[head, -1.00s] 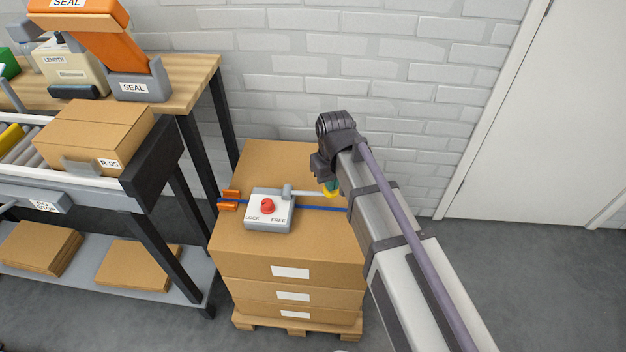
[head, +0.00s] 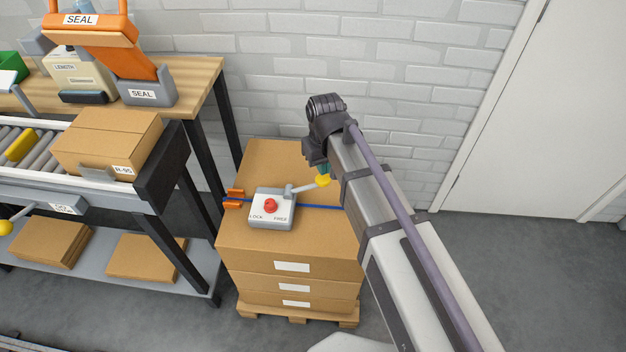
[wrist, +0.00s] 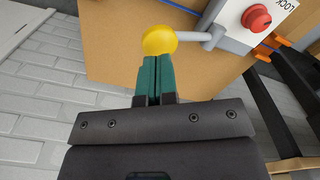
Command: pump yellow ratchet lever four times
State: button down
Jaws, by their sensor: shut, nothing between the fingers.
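The ratchet lever is a grey bar (head: 306,188) with a yellow ball knob (head: 323,181) at its right end. It comes out of a grey ratchet box with a white face (head: 272,208) and a red knob (head: 270,205), lettered LOCK and FREE, on top of the stacked cartons. My gripper (head: 323,169) is at the yellow knob. In the wrist view my green fingers (wrist: 156,62) are shut together, with nothing between them, and their tips are at the near edge of the yellow knob (wrist: 159,40). I cannot tell whether they touch.
The ratchet box sits on the carton stack (head: 290,240) on a pallet, with a blue strap (head: 320,206) and orange clips (head: 234,197). A roller conveyor with a carton (head: 105,145) stands left. A brick wall is behind. Floor at right is clear.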

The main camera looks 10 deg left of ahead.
jog(key=shift+r, duration=0.15)
dwell(0.3)
notch_tip(320, 180, up, 5)
jog(key=p, duration=0.5)
jog(key=s+d+r+m+p, duration=0.2)
jog(key=d+r+p, duration=0.1)
jog(key=d, duration=0.6)
jog(key=s+d+r+m+p, duration=0.3)
jog(key=d+r+p, duration=0.1)
jog(key=d, duration=0.6)
jog(key=s+d+r+m+p, duration=0.2)
jog(key=d+r+p, duration=0.1)
jog(key=d, duration=0.7)
jog(key=shift+s+d+r+m+p, duration=0.15)
jog(key=shift+s+m+p, duration=0.15)
jog(key=shift+s+m, duration=0.1)
